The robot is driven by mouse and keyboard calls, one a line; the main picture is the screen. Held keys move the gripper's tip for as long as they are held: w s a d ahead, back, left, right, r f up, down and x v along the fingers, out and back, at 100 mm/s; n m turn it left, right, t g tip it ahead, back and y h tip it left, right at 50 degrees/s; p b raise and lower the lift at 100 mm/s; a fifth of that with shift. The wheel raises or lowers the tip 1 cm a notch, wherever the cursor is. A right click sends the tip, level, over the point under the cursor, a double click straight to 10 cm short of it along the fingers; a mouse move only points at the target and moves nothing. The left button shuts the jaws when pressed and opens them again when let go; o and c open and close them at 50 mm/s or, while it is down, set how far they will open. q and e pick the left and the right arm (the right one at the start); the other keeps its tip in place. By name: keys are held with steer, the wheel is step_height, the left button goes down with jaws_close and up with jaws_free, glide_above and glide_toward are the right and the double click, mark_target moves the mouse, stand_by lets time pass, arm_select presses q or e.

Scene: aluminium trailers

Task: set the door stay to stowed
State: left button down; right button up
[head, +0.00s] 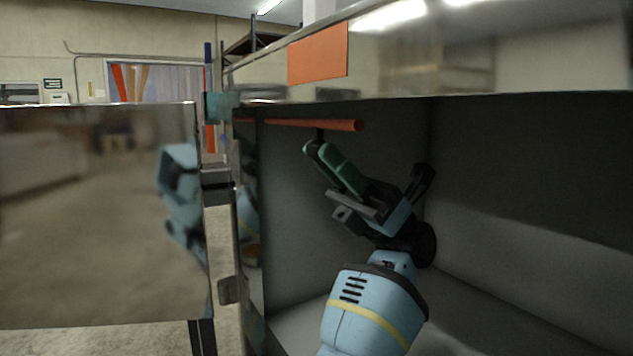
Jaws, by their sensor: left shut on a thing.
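The door stay (315,124) is an orange rod under the top edge of the trailer opening, lying roughly level. A short dark stub hangs from it near its right end. My left gripper (319,151), with green finger pads, reaches up from below inside the compartment. It is shut on the stay at this stub; the fingers hide most of the held part. The trailer door (100,220) is a polished panel standing open at the left, with my arm reflected in it. My right gripper is not in view.
The trailer's upper frame (450,75) runs above my arm, with an orange plate (318,54) on it. The grey inner wall (530,160) closes the right side. The hinge post (222,185) stands between door and opening. The compartment below the stay looks empty.

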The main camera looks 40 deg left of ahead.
arm_select(q)
steer(key=shift+w+r+n+g+h+b, duration=0.15)
steer(key=shift+w+n+g+h+b, duration=0.2)
steer(key=shift+h, duration=0.55)
steer(key=shift+r, duration=0.15)
steer(key=c, duration=1.2)
jaws_free()
steer(key=shift+b+v, duration=1)
steer(key=shift+v, duration=2.95)
